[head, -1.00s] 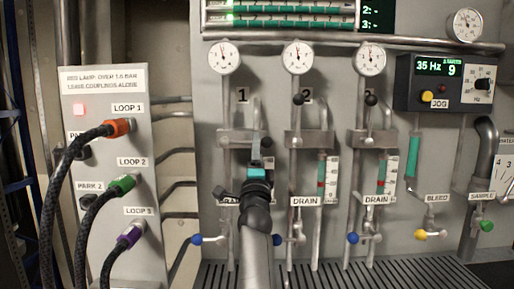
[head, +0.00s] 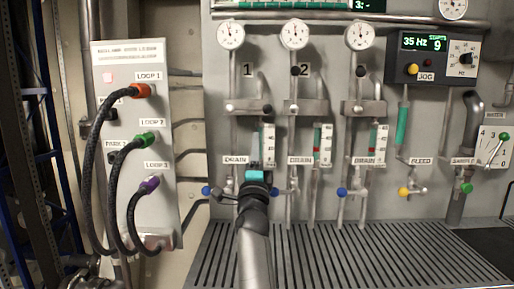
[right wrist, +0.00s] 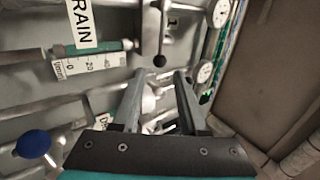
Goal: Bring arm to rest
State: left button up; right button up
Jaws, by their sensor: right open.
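My right arm comes up from the bottom centre of the head view. Its gripper (head: 254,165) has a teal band and points at the panel, in front of the left drain column. In the right wrist view the two grey fingers (right wrist: 160,85) stand apart with nothing held between them. Behind them are a black knob (right wrist: 159,61), a gauge tube with a scale (right wrist: 90,65) and a blue valve knob (right wrist: 33,144). I cannot tell the exact gap between fingertips and panel. My left gripper is not in view.
A slatted grate (head: 340,255) lies below the pipes. A jog box (head: 436,57) is at upper right.

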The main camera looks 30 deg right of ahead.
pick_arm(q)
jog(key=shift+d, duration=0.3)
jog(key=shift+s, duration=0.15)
